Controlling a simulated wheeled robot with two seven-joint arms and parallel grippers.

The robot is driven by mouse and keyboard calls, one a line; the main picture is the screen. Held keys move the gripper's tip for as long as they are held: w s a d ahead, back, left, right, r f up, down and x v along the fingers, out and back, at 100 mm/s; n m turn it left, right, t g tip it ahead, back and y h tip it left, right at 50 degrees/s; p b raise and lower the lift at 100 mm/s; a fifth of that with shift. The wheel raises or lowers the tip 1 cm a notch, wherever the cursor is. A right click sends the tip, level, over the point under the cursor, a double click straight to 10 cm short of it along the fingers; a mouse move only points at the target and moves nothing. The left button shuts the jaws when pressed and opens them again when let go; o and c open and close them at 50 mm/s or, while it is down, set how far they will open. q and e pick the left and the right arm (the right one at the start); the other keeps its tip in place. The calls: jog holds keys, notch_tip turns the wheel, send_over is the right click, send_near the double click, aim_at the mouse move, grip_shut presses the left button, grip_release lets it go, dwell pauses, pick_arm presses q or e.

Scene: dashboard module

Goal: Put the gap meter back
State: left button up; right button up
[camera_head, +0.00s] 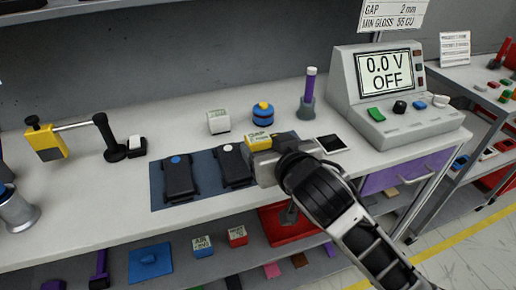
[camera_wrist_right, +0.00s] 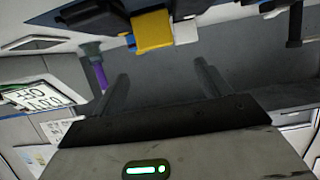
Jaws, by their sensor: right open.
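A small yellow box with a pale labelled top (camera_head: 258,139), which looks like the gap meter, sits on the bench at the right end of the blue mat. It also shows as a yellow block (camera_wrist_right: 153,32) at the top of the right wrist view. My right gripper (camera_head: 264,154) is right at this box and partly covers it. In the right wrist view its two fingers (camera_wrist_right: 160,75) stand apart with nothing between them, and the yellow block is beyond the tips. I cannot tell whether they touch it. My left gripper is not in view.
Two black devices (camera_head: 179,178) lie on the blue mat (camera_head: 158,187). Behind stand a white box (camera_head: 218,121), a blue round pot (camera_head: 263,114) and a purple stick in a holder (camera_head: 308,92). A display console (camera_head: 390,100) is at right.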

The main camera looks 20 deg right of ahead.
aim_at(260, 141)
jog(key=x, duration=0.2)
jog(key=shift+w+f, duration=0.15)
jog(key=shift+w, duration=0.15)
jog(key=w+f, duration=0.2)
jog(key=w, duration=0.1)
jog(key=shift+w+d+f, duration=0.15)
jog(key=shift+w+f, duration=0.05)
jog(key=shift+f, duration=0.15)
jog(key=shift+w+f, duration=0.2)
jog(key=shift+w, duration=0.3)
jog(key=c, duration=1.2)
jog(key=shift+r, duration=0.1)
jog(key=shift+c, duration=0.2)
